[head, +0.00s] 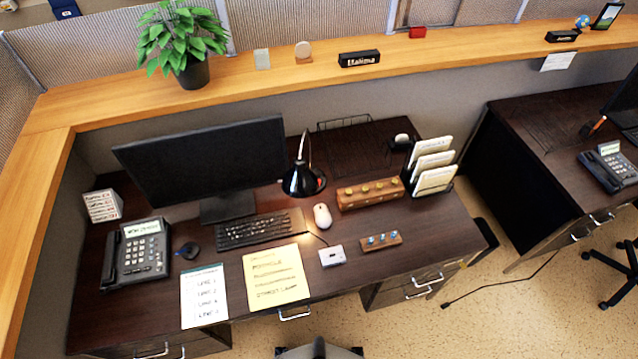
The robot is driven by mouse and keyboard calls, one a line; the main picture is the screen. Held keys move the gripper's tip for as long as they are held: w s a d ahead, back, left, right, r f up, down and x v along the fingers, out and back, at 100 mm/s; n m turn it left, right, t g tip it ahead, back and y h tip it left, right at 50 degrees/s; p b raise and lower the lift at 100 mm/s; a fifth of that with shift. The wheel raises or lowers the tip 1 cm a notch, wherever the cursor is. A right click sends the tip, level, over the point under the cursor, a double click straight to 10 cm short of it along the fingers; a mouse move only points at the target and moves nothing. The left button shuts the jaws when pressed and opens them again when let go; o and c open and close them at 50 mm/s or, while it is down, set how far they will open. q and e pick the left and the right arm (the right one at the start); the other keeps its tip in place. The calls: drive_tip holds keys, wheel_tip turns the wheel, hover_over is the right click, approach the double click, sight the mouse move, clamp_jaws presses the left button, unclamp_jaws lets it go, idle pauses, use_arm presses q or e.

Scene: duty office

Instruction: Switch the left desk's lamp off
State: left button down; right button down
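The left desk (150,312) is dark wood and fills the middle of the head view. Its lamp (302,181) has a black shade on a thin curved stem, with a small red spot on the shade's right side, and stands right of the monitor. Neither of my grippers is in view.
A monitor (205,165), keyboard (252,230), mouse (322,216) and phone (140,252) crowd the desk. Wooden blocks with yellow knobs (371,193) and blue knobs (381,242) stand right, near a file rack (432,165). A plant (185,45) stands on the ledge.

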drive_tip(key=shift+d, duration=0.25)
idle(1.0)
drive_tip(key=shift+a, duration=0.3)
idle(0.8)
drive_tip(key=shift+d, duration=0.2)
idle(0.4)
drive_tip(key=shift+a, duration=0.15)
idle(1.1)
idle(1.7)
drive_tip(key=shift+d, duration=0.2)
